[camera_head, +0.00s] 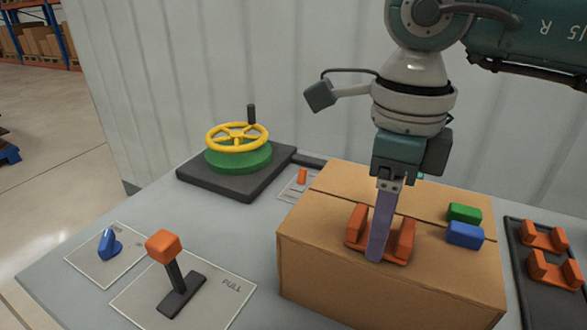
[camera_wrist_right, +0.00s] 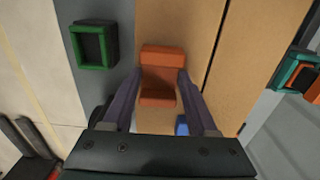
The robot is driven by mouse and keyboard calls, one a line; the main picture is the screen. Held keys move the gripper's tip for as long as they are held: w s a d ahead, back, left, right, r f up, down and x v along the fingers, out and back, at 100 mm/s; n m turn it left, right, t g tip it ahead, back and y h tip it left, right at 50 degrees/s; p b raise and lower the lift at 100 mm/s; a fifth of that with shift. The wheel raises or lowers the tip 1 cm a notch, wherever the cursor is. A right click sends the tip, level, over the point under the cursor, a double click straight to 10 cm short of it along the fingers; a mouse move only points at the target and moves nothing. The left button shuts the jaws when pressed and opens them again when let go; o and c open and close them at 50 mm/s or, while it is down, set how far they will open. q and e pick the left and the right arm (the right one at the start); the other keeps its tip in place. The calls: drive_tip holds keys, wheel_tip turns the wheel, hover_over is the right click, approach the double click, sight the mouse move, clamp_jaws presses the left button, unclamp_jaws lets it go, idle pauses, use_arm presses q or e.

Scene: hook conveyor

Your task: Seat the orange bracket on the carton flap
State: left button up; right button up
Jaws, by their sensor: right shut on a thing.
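The orange bracket (camera_head: 404,242) is at the front part of the brown carton's (camera_head: 330,262) top, by the near edge. It has two raised ends with a lower middle. My right gripper (camera_head: 376,252) points down and is shut on the bracket's middle; one finger hides part of it. In the right wrist view the bracket (camera_wrist_right: 161,60) sits between the two fingertips (camera_wrist_right: 158,82), over the carton top (camera_wrist_right: 215,35). The bracket's underside is hidden, so I cannot tell whether it rests fully on the flap. My left gripper is not in view.
A green block (camera_head: 464,212) and a blue block (camera_head: 464,234) sit on the carton's right side. A dark tray (camera_head: 517,262) with other orange brackets (camera_head: 555,270) stands at right. A yellow handwheel (camera_head: 238,138), an orange-topped lever (camera_head: 164,246) and a blue knob (camera_head: 109,243) stand left.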

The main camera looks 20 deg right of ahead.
idle(0.3)
drive_tip(key=shift+f, duration=0.15)
drive_tip(key=o, duration=1.1)
drive_tip(key=shift+c, duration=0.2)
drive_tip(key=o, duration=0.4)
